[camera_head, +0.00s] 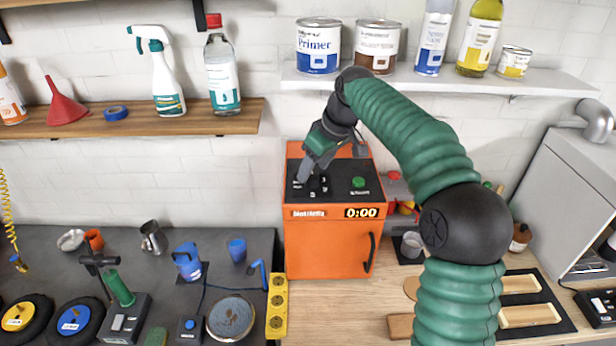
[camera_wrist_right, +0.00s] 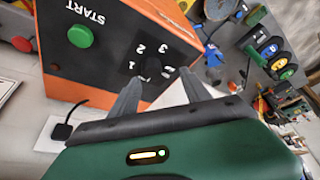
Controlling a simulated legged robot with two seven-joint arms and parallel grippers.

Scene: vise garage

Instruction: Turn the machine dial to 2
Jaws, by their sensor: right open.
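The orange machine (camera_head: 328,245) stands on the counter with a black top panel. Its black dial (camera_wrist_right: 153,66) is on that panel, with the numbers 1, 2 and 3 beside it in the right wrist view; its exact setting is hard to tell. A green START button (camera_head: 358,182) sits to the right of the dial, and the display (camera_head: 361,212) reads 0:00. My right gripper (camera_head: 308,182) reaches down over the panel at the dial. In the wrist view its open fingers (camera_wrist_right: 158,85) are on either side of the dial area; contact cannot be told. My left gripper is not in view.
A shelf (camera_head: 440,82) with cans and bottles is above the machine. A wooden shelf (camera_head: 190,121) with a spray bottle is at the left. Tools and wheels crowd the dark counter (camera_head: 215,270). A grey machine (camera_head: 570,190) stands at the right.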

